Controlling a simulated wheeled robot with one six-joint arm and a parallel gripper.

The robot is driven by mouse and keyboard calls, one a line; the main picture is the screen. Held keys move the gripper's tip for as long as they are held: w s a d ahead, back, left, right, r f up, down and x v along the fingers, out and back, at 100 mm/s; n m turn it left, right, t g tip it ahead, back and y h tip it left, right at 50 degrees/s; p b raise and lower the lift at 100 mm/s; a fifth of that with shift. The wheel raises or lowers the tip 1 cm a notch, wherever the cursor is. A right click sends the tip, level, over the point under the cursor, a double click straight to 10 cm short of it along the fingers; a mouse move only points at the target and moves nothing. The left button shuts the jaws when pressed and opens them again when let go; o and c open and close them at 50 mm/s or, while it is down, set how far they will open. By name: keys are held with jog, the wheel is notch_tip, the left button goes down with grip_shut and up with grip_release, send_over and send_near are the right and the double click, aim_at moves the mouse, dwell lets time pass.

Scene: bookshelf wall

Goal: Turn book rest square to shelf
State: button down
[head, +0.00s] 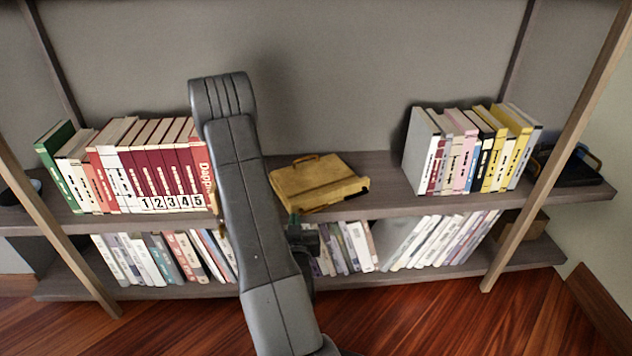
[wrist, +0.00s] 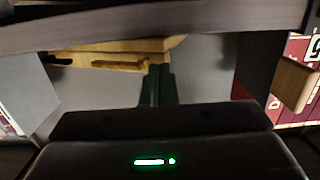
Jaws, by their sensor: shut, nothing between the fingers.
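The book rest (head: 312,185) is a yellow wooden stand lying on the upper shelf between two rows of books. It sits turned at an angle to the shelf's front edge, its right side higher in the picture than its left front corner. In the wrist view the book rest (wrist: 115,52) shows near the top, partly cut off by the shelf edge. My gripper (wrist: 157,85) is shut and empty, its dark green fingers together by the book rest's ledge; I cannot tell if they touch it.
Red numbered books (head: 160,170) stand to the left on the upper shelf (head: 385,200). Another row of books (head: 470,150) stands to the right, with a dark tray (head: 568,165) beyond. The lower shelf holds more books (head: 430,240). Bare shelf lies right of the rest.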

aim_at(294, 208)
jog(key=shift+w, duration=0.15)
jog(key=shift+w+p, duration=0.5)
jog(key=shift+w, duration=2.25)
jog(key=shift+w, duration=3.5)
jog(key=shift+s, duration=0.1)
jog(key=shift+s+f+b, duration=0.1)
jog(key=shift+s+b, duration=0.5)
jog(key=shift+s, duration=1.3)
